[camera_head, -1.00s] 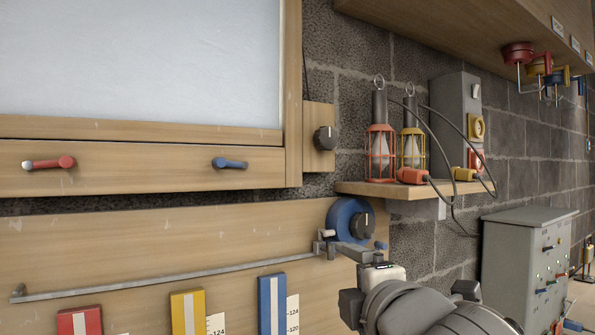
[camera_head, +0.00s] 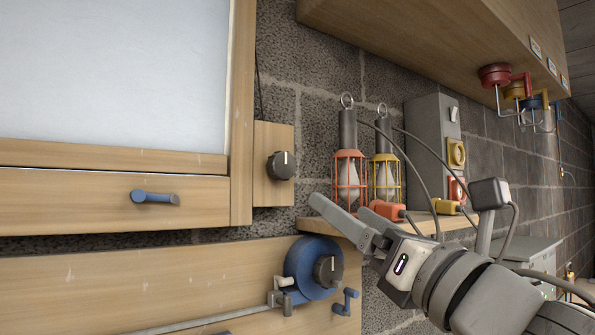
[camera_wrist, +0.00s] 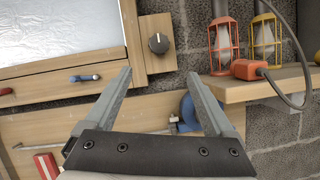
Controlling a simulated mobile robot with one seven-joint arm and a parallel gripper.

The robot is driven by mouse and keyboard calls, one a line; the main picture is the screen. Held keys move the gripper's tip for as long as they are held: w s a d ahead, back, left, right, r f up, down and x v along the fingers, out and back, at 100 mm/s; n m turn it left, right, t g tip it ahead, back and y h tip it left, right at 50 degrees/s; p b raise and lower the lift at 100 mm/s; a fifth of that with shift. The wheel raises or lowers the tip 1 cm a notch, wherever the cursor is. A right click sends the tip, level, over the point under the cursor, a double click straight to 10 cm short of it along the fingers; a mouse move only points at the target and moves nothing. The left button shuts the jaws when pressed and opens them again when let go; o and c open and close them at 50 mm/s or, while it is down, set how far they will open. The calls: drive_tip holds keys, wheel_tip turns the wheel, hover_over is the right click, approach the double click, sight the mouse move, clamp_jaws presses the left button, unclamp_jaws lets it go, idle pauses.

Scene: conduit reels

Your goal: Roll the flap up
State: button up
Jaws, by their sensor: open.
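No thing in view is marked as the flap; a large pale panel (camera_head: 110,70) in a wooden frame may be it, but I cannot tell. A dark knob (camera_head: 281,165) with a white mark sits on a wood block right of the frame. A blue handle (camera_head: 155,197) is on the board below the panel. A blue reel (camera_head: 314,268) with a dark knob and a blue crank (camera_head: 345,302) is lower down. My gripper (camera_head: 342,205) is open and empty, right of the knob in the head view. In the wrist view the knob (camera_wrist: 158,43) shows beyond its fingertips (camera_wrist: 158,74).
A wooden shelf (camera_head: 330,220) behind my gripper holds a red lamp (camera_head: 349,179), a yellow lamp (camera_head: 387,180) and cables. A grey box (camera_head: 430,145) is on the block wall. Reels with cranks, one red (camera_head: 495,75), hang under the overhead cabinet (camera_head: 440,40).

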sight(285, 168)
drive_tip(key=p+x, duration=0.4)
drive_tip(key=x, duration=1.3)
drive_tip(key=shift+w+a+r, duration=0.1)
drive_tip(key=c, duration=1.4)
